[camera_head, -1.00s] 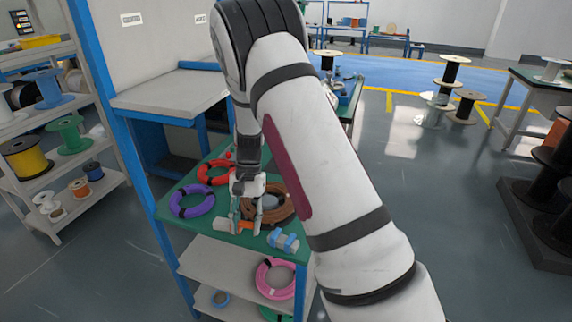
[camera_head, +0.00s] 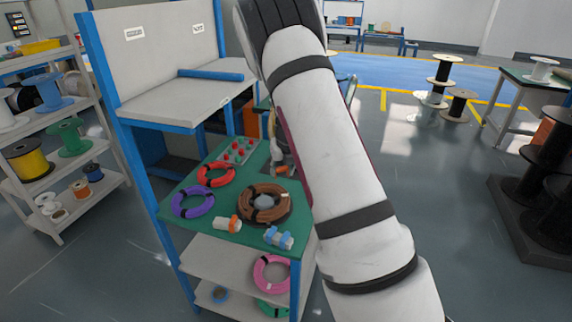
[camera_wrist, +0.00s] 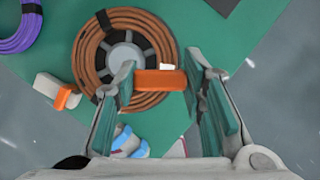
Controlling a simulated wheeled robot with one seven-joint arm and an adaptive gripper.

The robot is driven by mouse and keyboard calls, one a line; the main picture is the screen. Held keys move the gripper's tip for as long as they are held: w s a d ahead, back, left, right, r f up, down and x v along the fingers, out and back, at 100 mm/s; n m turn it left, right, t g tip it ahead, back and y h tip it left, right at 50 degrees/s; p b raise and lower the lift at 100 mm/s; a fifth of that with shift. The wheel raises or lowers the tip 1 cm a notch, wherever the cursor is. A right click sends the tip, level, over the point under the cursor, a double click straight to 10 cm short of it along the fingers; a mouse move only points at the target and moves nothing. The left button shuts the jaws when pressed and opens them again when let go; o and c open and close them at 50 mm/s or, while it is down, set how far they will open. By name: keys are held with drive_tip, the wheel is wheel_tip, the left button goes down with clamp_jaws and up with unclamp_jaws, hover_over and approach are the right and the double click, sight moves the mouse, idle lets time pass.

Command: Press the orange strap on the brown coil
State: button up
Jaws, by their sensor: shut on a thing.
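The brown coil (camera_head: 252,212) lies flat on the green table top. In the wrist view the brown coil (camera_wrist: 92,55) has dark bands and a grey round hub. My gripper (camera_wrist: 160,80) is shut on a short orange strap (camera_wrist: 158,80), held crosswise between its fingertips. In that view the strap overlaps the coil's right side; whether it touches the coil cannot be told. In the head view my forearm hides most of the gripper. A white block with an orange band (camera_head: 228,223) sits left of the coil's front; it also shows in the wrist view (camera_wrist: 50,88).
A purple coil (camera_head: 176,207) and a red coil (camera_head: 202,176) lie left of the brown one. A blue and white block (camera_head: 279,238) sits at the table's front edge. A tray with red pieces (camera_head: 236,152) is at the back. A pink coil (camera_head: 262,276) lies on the shelf below.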

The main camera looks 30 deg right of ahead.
sight(285, 193)
drive_tip(key=shift+m+h, duration=0.3)
drive_tip(key=shift+m, duration=0.4)
drive_tip(key=shift+d+f+b, duration=0.2)
drive_tip(key=shift+f+b, duration=0.3)
drive_tip(key=shift+f, duration=0.75)
drive_tip(key=shift+d+f+b, duration=0.25)
drive_tip(key=shift+f+b, duration=0.3)
drive_tip(key=shift+f, duration=0.7)
drive_tip(key=shift+d+f+b, duration=0.2)
drive_tip(key=shift+f+b, duration=0.3)
drive_tip(key=shift+f, duration=0.75)
drive_tip(key=shift+f+b, duration=1)
drive_tip(key=shift+f, duration=0.45)
drive_tip(key=shift+f+b, duration=0.5)
drive_tip(key=shift+f, duration=0.15)
drive_tip(key=o, duration=0.9)
drive_tip(key=shift+o, duration=0.2)
drive_tip(key=shift+r, duration=0.1)
